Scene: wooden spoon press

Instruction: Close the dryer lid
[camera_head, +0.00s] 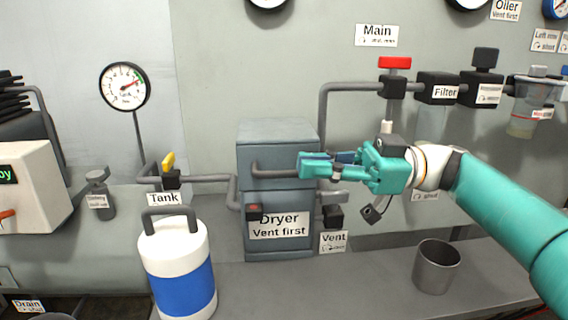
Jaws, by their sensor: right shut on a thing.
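The dryer is a blue-grey box on the wall bench, with a label reading "Dryer Vent first" on its lower body (280,244). Its upper block, the lid (262,150), sits above that body; I cannot tell whether a gap is left between them. A dark bar handle (272,173) crosses the front of the lid. My right gripper (306,166) comes in from the right in front of the lid. Its teal fingers are shut on the right part of the handle and hide that end. My left gripper is not in view.
A white and blue canister (180,268) stands left of the dryer. A grey cup (436,267) stands on the bench at the right. A Vent valve (332,215) is beside the dryer, below my gripper. Pipes, a red-handled Main valve (394,63) and a filter (438,88) are above my arm.

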